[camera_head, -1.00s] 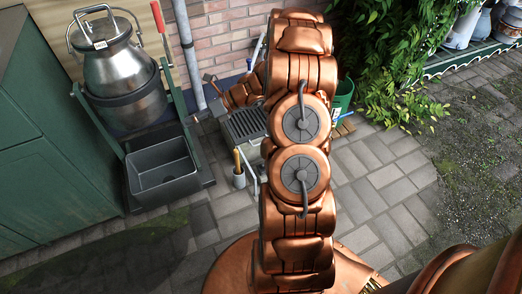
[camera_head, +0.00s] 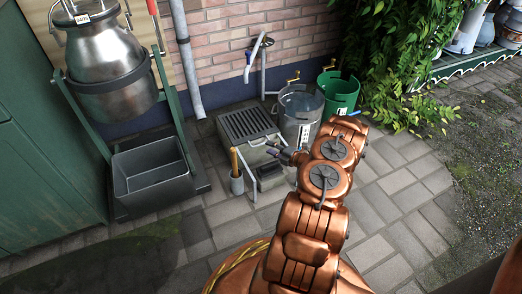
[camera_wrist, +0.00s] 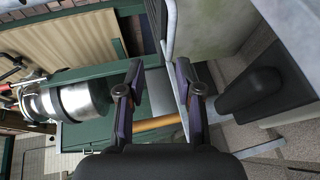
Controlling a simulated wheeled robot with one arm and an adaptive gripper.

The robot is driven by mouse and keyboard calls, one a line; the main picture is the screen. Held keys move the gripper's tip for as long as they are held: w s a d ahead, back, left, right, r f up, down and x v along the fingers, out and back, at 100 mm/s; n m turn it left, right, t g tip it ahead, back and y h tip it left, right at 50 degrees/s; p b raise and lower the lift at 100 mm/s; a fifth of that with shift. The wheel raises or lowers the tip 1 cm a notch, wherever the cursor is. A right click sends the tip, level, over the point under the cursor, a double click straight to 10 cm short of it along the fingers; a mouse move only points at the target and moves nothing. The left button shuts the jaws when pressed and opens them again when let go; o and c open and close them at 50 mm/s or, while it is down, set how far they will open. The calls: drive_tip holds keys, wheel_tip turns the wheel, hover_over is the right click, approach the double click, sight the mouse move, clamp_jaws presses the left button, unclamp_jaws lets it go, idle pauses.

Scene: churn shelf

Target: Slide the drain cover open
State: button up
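The drain cover (camera_head: 247,124) is a dark slotted grate on top of a low grey concrete block (camera_head: 262,153) by the brick wall. It looks to lie flat there. My gripper (camera_head: 274,152) is at the block's near right side, beside the grate and apart from it. In the wrist view my gripper (camera_wrist: 160,100) has its two fingers spread, with nothing clasped between them. A pale metal bar (camera_wrist: 170,35) runs close to the right finger. Contact there cannot be told. The grate's slots cannot be made out in the wrist view.
A grey bucket (camera_head: 299,112) and a green bucket (camera_head: 338,94) stand right of the block. A milk can (camera_head: 105,62) and black bin (camera_head: 152,172) are left. Paving in front is open.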

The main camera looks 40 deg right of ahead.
sight(261, 144)
drive_tip(key=shift+s+d+f+m, duration=0.3)
drive_tip(key=shift+d+f, duration=0.05)
drive_tip(key=shift+f, duration=0.45)
drive_tip(key=shift+b+x, duration=1.55)
drive_tip(key=shift+x, duration=2.25)
drive_tip(key=shift+d, duration=0.15)
drive_tip(key=shift+c, duration=0.4)
clamp_jaws()
